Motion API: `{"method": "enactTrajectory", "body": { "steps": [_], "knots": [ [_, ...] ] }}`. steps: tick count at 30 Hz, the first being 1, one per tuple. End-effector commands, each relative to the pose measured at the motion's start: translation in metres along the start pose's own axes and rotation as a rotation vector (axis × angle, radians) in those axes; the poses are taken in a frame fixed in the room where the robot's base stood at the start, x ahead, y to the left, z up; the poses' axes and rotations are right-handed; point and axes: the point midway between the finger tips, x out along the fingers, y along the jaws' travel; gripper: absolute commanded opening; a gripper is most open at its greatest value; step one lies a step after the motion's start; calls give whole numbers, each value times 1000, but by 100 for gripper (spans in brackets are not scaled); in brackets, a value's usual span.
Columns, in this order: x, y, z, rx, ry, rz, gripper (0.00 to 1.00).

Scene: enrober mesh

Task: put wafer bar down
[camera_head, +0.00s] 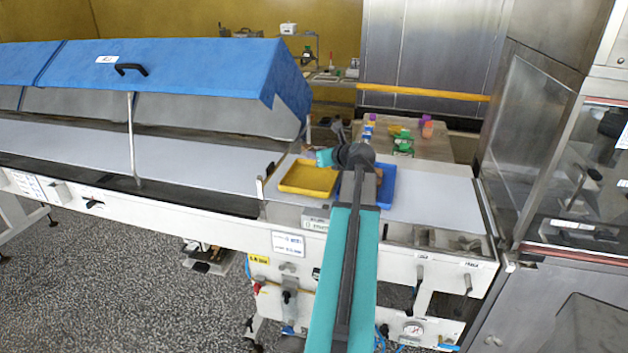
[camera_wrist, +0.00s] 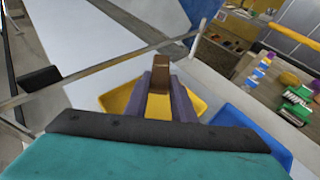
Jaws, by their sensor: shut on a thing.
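My gripper (camera_wrist: 161,90) is shut on a brown wafer bar (camera_wrist: 161,72), which sticks out beyond the fingertips in the wrist view. Behind the gripper and bar in that view is a yellow tray (camera_wrist: 112,99), partly covered by the fingers. The yellow tray also shows in the head view (camera_head: 304,186), on the pale belt's right end. A blue tray (camera_wrist: 232,112) is to its right, partly hidden by my arm in the head view (camera_head: 387,188). How high the bar is above the yellow tray I cannot tell.
The pale belt (camera_head: 430,200) is clear right of the blue tray. A blue hood (camera_head: 170,70) covers the belt on the left. A side table (camera_head: 435,150) behind holds several small coloured items. A steel-framed glass cabinet (camera_head: 525,130) stands at right.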

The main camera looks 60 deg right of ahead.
Motion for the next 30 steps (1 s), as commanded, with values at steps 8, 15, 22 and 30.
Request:
{"method": "enactTrajectory", "body": {
  "steps": [8,15,22,30],
  "knots": [
    [10,0,-27,3,2,0,10],
    [20,-1,-50,2,1,-1,10],
    [22,-1,-55,1,0,-1,10],
    [23,-1,-57,1,0,-1,10]
  ]
}}
